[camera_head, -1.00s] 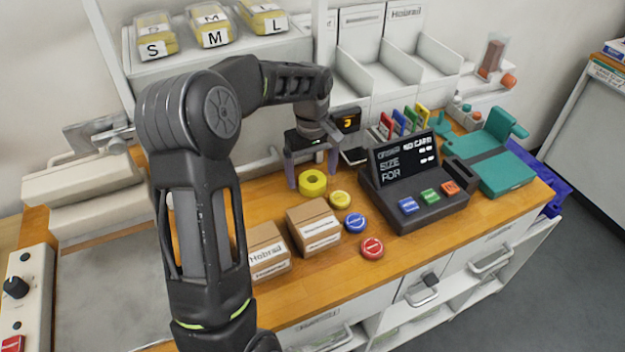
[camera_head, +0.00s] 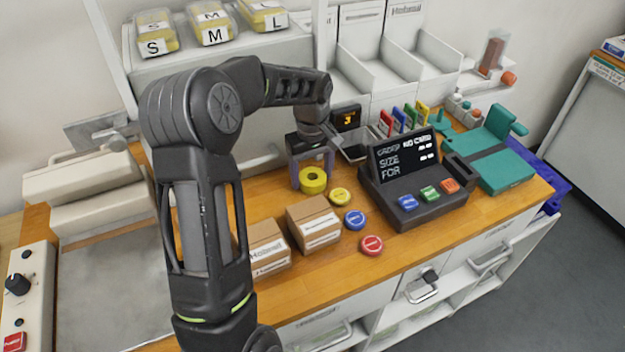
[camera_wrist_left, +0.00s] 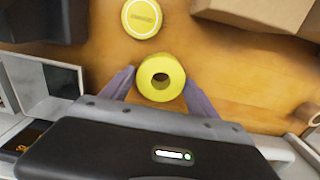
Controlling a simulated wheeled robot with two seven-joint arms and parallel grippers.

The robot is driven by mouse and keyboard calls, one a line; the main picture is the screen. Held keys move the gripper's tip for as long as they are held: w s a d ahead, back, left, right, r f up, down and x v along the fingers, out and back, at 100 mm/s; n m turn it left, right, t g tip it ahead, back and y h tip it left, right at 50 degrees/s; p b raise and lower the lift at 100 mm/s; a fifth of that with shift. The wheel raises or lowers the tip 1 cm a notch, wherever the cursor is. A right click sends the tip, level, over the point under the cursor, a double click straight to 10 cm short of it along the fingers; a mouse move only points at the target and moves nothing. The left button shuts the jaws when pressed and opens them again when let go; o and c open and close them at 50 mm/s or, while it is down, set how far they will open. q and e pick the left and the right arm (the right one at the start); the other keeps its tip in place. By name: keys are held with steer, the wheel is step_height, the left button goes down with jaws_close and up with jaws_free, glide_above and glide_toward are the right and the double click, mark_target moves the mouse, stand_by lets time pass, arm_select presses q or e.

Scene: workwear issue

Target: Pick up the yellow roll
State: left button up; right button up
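The yellow roll (camera_head: 313,188) stands on the wooden counter, its round hole facing up. In the left wrist view the yellow roll (camera_wrist_left: 160,94) sits between the two purple-grey fingers of my left gripper (camera_wrist_left: 160,80). One finger is on each side, with what looks like a narrow gap at each. In the head view my left gripper (camera_head: 312,176) points down at the roll, with its fingers low beside it. It appears open. My right gripper is not in view.
A yellow round tin (camera_head: 340,197), a blue tin (camera_head: 355,221) and a red tin (camera_head: 372,246) lie near the roll. Two cardboard boxes (camera_head: 313,228) (camera_head: 264,249) stand in front. A dark order terminal (camera_head: 415,185) is to the right, shelving behind.

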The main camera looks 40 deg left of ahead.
arm_select(q)
steer(key=c, duration=1)
steer(key=shift+r, duration=0.1)
steer(key=shift+c, duration=0.2)
step_height(320, 180, up, 10)
steer(key=b, duration=0.1)
stand_by(0.4)
